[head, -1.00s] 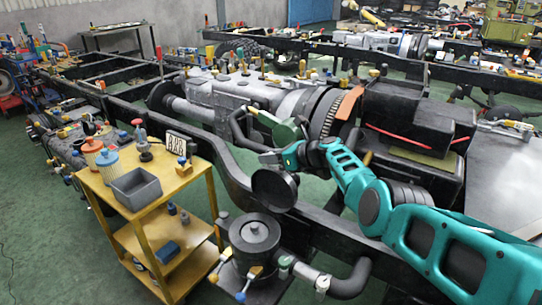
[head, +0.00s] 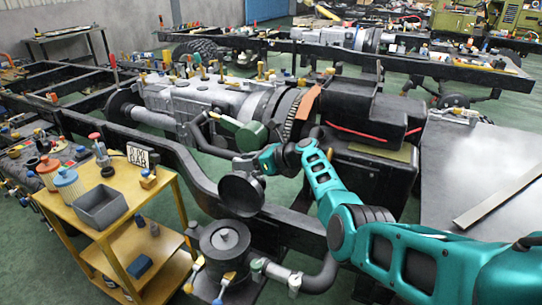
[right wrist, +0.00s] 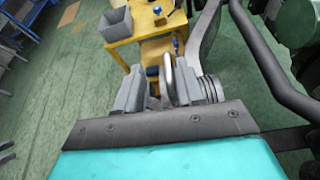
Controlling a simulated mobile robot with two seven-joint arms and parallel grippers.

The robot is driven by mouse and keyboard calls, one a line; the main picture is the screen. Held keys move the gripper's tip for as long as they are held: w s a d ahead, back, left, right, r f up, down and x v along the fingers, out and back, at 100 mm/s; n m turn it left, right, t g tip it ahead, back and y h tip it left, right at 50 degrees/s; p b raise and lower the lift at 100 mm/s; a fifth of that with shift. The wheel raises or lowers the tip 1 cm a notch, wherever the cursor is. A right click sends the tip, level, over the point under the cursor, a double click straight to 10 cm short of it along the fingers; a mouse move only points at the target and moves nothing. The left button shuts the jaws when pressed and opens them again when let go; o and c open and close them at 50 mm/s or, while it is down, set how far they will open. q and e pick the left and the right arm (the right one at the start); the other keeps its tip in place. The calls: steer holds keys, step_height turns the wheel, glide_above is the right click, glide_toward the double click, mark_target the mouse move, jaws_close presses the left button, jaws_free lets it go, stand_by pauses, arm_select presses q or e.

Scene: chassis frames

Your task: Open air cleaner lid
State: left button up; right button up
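The air cleaner (head: 224,246) is a dark round canister at the lower middle of the head view. Its top shows a round face with a small knob at its centre. The lid (head: 240,196), a dark round dish, stands steeply tilted above and just behind the canister, apart from it. My right gripper (head: 246,165) is at the lid's upper edge. In the right wrist view the lid's rim (right wrist: 168,72) shows edge-on between the grey fingers (right wrist: 158,92), which appear closed on it. My left gripper is out of view.
A yellow cart (head: 145,222) with a grey bin (head: 101,207), filters and small items stands left of the air cleaner. A dark intake pipe (head: 318,278) leaves the canister to the right. The black chassis rail (head: 205,187) and engine (head: 185,97) lie behind. A grey table (head: 478,170) is at right.

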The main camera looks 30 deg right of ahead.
steer(key=v, duration=0.8)
steer(key=shift+s, duration=0.25)
steer(key=shift+d, duration=0.15)
